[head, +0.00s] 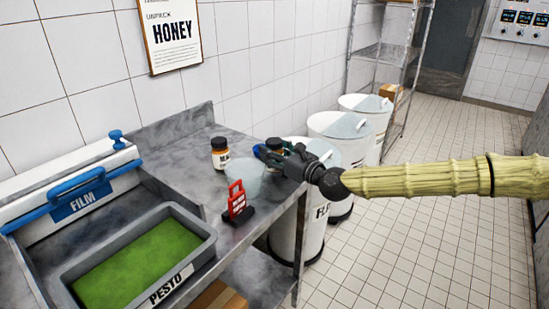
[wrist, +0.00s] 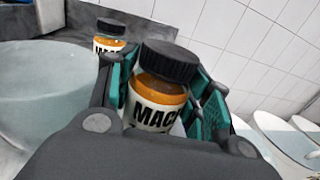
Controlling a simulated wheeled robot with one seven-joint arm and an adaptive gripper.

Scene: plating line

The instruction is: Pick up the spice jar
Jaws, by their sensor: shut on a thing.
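A spice jar with a black lid, orange contents and a white label reading "MAC" stands between the teal finger pads in the wrist view (wrist: 158,105). My gripper (wrist: 162,92) is shut on this jar, with a pad on each side of it. In the head view my gripper (head: 266,152) is at the right end of the grey counter, and it hides most of the held jar (head: 274,143). I cannot tell whether the jar touches the counter. A second, similar jar (head: 220,155) stands to the left; it also shows behind in the wrist view (wrist: 108,42).
A translucent round bowl (head: 243,181) and a red item on a black base (head: 237,202) stand close by on the counter (head: 188,150). The pesto tray (head: 205,248) and film dispenser (head: 80,200) are at left. Several white bins (head: 340,128) stand right of the counter.

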